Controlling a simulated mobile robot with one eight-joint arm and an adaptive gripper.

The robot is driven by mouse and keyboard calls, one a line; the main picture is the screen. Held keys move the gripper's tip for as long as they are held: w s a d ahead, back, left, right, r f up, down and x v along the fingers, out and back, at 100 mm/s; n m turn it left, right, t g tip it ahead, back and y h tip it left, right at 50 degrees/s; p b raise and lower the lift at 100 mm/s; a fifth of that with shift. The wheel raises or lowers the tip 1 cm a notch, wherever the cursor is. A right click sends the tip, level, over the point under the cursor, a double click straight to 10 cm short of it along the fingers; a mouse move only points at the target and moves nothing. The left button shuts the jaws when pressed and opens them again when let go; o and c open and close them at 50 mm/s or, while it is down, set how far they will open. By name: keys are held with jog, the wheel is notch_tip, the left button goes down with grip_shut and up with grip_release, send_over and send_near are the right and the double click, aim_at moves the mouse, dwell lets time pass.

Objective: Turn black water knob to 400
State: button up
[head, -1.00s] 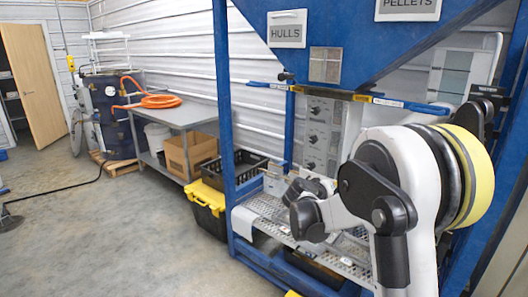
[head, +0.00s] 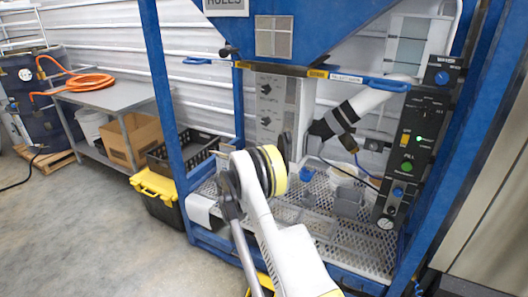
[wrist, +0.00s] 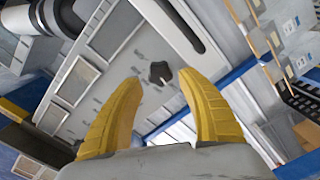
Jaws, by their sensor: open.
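A grey control panel (head: 270,105) stands upright at the back of the blue frame in the head view, with black knobs (head: 265,88) (head: 265,118) on its face. Its lower part is hidden by my arm. In the wrist view, a black knob (wrist: 160,73) sits on a light grey face, ahead of and between the fingertips. My gripper (wrist: 160,79) is open, its two yellow fingers spread and apart from the knob, with nothing held. In the head view my gripper is mostly hidden behind my arm. The dial markings and water label cannot be read.
A black panel (head: 412,145) with a blue knob (head: 442,78) and green button stands at the right. A white pipe (head: 382,94) with a black band passes right of the grey panel. A perforated metal shelf (head: 335,240) lies below. A blue post (head: 165,90) stands left.

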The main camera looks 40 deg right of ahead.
jog(key=x, duration=0.4)
jog(key=shift+w+d+b, duration=0.1)
jog(key=shift+d+b, duration=0.05)
jog(key=shift+b, duration=0.15)
jog(key=c, duration=0.9)
